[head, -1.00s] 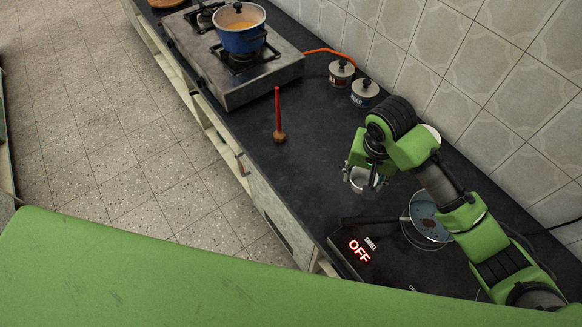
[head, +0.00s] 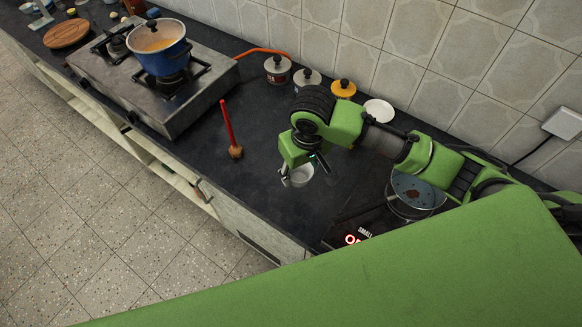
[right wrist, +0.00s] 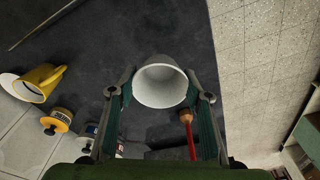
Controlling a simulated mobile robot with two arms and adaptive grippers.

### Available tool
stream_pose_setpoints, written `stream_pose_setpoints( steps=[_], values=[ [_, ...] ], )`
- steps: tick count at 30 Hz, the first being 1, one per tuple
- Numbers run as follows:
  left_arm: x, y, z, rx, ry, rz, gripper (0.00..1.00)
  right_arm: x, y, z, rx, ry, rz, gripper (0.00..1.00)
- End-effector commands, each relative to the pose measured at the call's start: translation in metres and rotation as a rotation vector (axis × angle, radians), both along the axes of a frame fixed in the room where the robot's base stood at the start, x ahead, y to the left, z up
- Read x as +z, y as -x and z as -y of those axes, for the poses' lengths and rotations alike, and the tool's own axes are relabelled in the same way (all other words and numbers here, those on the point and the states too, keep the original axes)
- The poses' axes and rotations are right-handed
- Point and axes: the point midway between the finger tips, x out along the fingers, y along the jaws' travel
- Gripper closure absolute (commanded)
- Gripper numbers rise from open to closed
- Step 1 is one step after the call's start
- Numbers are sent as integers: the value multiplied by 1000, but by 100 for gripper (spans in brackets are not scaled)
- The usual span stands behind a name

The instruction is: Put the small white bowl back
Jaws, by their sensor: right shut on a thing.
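The small white bowl (head: 302,175) is between the fingers of my right gripper (head: 298,178), over the dark counter in the head view. In the right wrist view the bowl (right wrist: 160,84) shows its round open mouth and looks empty. The two fingers of the right gripper (right wrist: 160,98) close on its opposite sides. I cannot tell how high the bowl is above the counter. My left gripper is not in view.
A white plate (head: 379,112) and several lidded jars, one yellow (head: 343,88), line the wall. A pan (head: 415,195) is at right. A blue pot (head: 160,48) sits on the stove (head: 190,95).

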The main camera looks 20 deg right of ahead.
Motion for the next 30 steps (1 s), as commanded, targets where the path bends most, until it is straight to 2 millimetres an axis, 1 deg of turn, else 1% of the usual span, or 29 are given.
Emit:
stream_pose_setpoints(
  steps=[1, 2, 3, 6, 9, 12, 20, 21, 25, 27, 30],
  values=[
    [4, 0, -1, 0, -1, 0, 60, -2, -11, 0, -4, 0, 0, 79],
    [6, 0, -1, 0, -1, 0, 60, -4, -17, 0, -3, -1, 1, 79],
    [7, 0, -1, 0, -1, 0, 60, -11, -22, 1, -3, 1, -3, 79],
    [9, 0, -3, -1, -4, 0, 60, -29, -36, 1, -2, 0, -3, 79],
    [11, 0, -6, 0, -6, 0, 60, -43, -48, 2, -2, 1, -2, 79],
    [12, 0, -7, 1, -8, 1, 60, -53, -56, 1, -2, -1, 0, 79],
    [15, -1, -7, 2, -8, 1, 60, -68, -67, 2, -1, 0, 0, 79],
    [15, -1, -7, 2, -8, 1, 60, -75, -66, 2, -1, -1, -3, 79],
    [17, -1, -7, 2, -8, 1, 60, -92, -66, 2, 0, 0, -1, 79],
    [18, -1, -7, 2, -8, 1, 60, -96, -67, 2, 1, 0, 1, 79],
    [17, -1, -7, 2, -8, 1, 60, -97, -67, 2, 1, 0, 2, 79]
  ],
)
